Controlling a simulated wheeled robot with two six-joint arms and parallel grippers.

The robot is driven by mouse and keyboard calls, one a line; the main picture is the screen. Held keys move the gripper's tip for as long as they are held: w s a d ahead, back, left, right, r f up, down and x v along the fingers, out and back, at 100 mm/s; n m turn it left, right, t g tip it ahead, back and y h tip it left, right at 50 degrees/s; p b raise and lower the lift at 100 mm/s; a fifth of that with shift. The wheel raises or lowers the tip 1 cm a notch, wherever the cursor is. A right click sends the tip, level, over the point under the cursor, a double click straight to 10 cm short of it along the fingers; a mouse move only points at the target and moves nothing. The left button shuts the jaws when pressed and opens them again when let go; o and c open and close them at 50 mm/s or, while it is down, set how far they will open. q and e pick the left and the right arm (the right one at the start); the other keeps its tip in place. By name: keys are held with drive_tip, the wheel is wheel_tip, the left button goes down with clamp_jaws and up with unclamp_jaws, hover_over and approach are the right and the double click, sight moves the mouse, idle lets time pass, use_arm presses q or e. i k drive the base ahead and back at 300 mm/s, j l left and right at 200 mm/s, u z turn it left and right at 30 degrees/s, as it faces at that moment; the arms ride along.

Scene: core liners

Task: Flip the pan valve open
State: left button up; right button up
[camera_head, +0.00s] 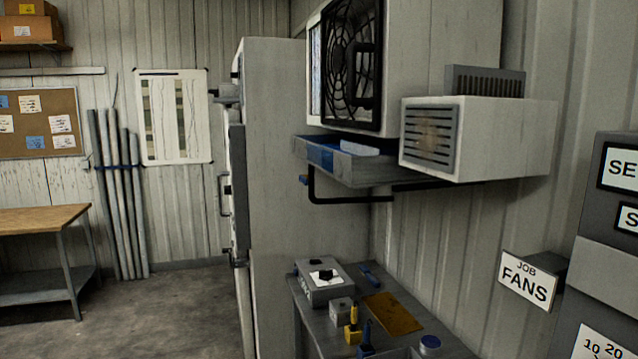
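A grey pan (360,175) with blue in its front left part is mounted on the wall below the fan unit. A black pipe (345,200) runs under it and bends up at its left end. A small blue piece (303,180), which looks like the valve handle, sits near the top of that bend. It is too small to tell which way it is turned. Neither of my grippers is in view.
A large fan unit (350,65) and a white heater-like box (500,140) sit above. A tall grey cabinet (300,150) stands behind. Below, a small bench (345,340) holds a switch box (325,284) and tools. Open floor (150,320) lies at left.

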sight(304, 178)
drive_tip(key=i+j+z, duration=0.2)
drive_tip(key=z, duration=0.2)
drive_tip(key=i+j+z, duration=0.2)
drive_tip(key=z, duration=0.2)
drive_tip(key=i+j+z, duration=0.1)
drive_tip(key=j+z, duration=0.3)
drive_tip(key=i+j+z, duration=0.1)
drive_tip(key=j, duration=0.3)
drive_tip(key=i+j, duration=0.15)
drive_tip(key=j, duration=0.3)
drive_tip(key=i+j+z, duration=0.15)
drive_tip(key=j, duration=0.3)
drive_tip(key=i+j, duration=0.1)
drive_tip(key=j, duration=0.35)
drive_tip(key=i+j+z, duration=0.15)
drive_tip(key=j, duration=0.3)
